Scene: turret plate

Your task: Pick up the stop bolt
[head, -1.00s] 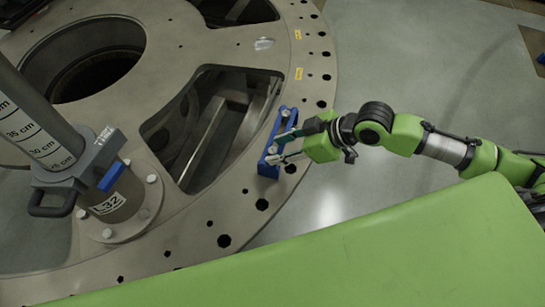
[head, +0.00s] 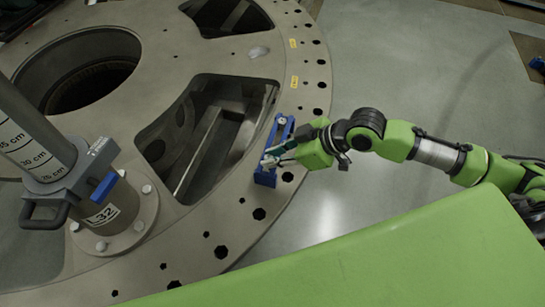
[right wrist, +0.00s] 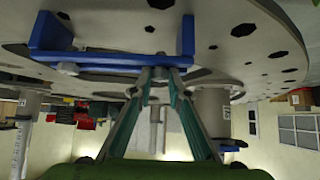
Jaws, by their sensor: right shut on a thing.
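A blue bracket (head: 274,138) lies on the rim of the big grey turret plate (head: 235,205), beside a wide opening. A small silver stop bolt (head: 267,161) is at the bracket's near end. My right gripper (head: 272,157) reaches in from the right and is shut on this bolt, with its fingertips at the bracket. In the right wrist view the fingers (right wrist: 160,74) meet at the bolt head, just by the blue bracket (right wrist: 110,60); the tips mostly hide the bolt. A second bolt (head: 282,121) sits at the bracket's far end. My left gripper is out of view.
A grey post with a centimetre scale (head: 30,140) and a clamp (head: 72,180) with a blue part stands on a bolted flange at left. The plate has large openings and many holes. Clear floor (head: 400,60) lies to the right.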

